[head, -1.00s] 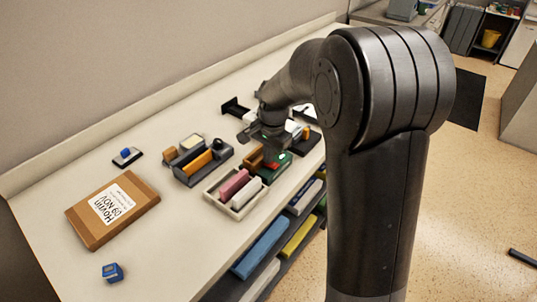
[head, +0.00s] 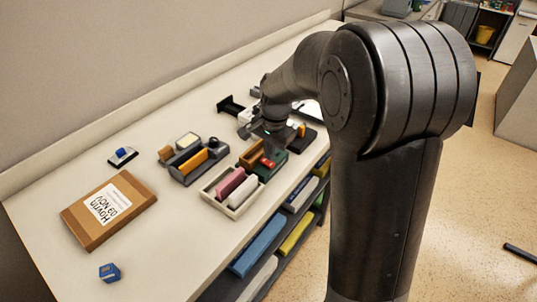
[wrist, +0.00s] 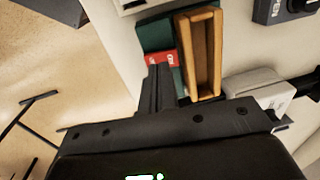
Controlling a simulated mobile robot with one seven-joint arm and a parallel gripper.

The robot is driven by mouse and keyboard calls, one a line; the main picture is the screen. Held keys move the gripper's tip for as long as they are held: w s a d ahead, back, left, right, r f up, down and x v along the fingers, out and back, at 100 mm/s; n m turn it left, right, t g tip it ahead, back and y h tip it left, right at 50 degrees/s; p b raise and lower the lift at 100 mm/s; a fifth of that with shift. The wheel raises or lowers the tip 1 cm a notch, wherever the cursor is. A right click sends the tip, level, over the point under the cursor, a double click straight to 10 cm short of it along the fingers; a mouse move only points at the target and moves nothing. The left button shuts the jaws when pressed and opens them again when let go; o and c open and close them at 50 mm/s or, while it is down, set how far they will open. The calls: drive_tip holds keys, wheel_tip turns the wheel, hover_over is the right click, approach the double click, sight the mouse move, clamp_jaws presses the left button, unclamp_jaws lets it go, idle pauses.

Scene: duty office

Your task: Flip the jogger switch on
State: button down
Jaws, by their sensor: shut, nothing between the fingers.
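The jogger looks to be the dark green unit (head: 277,167) on the counter, with a wooden trough (head: 250,156) beside it. Its red switch (head: 268,162) is on top. In the wrist view the red switch (wrist: 162,58) shows white lettering, next to the green body (wrist: 156,36) and the trough (wrist: 201,50). My gripper (wrist: 158,72) is shut and empty, its fingertips near the red switch and partly covering it. I cannot tell whether they touch, or which way the switch is set. In the head view my gripper (head: 275,147) is over the green unit, its fingertips unclear.
A cream tray (head: 231,205) with pink and white blocks stands in front. A grey tray (head: 192,172) holds an orange block. A brown box (head: 82,226), a blue cube (head: 109,272) and a small blue-topped item (head: 122,156) lie left. Bare counter separates these.

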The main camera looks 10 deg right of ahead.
sight(272, 165)
wheel_tip(272, 165, up, 12)
drive_tip(key=s+d, duration=0.1)
drive_tip(key=shift+s+d, duration=0.25)
drive_tip(key=shift+r, duration=0.1)
drive_tip(key=shift+w+a+r+t+y, duration=0.1)
drive_tip(key=shift+w+a+t+y, duration=0.2)
drive_tip(key=shift+w+a, duration=0.15)
drive_tip(key=f, duration=0.4)
drive_tip(key=w+a+f, duration=0.1)
drive_tip(key=f, duration=0.8)
drive_tip(key=shift+w+a+f, duration=0.3)
drive_tip(key=shift+w+f, duration=0.1)
